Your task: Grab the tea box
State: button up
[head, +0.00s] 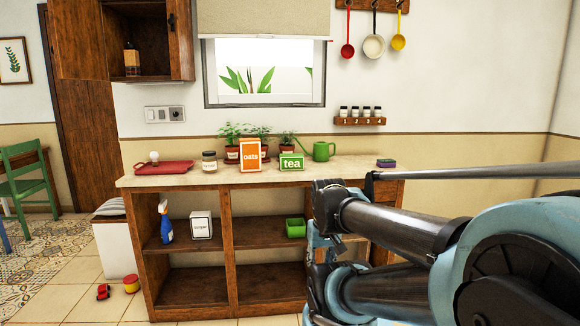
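The tea box (292,162) is a small green box with a white label reading "tea". It stands upright on the countertop, right of the orange oats box (250,154) and in front of a potted plant. My arm reaches in from the right side of the head view, with a joint below and right of the tea box. My gripper's fingers cannot be made out in this view. Nothing is seen touching the tea box.
Open shelves below hold a spray bottle (166,222), a white box (202,225) and a green container (295,228). Toys lie on the floor.

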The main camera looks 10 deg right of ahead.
aim_at(295, 162)
jog(key=u, duration=0.05)
jog(key=i, duration=1)
jog(key=z, duration=0.1)
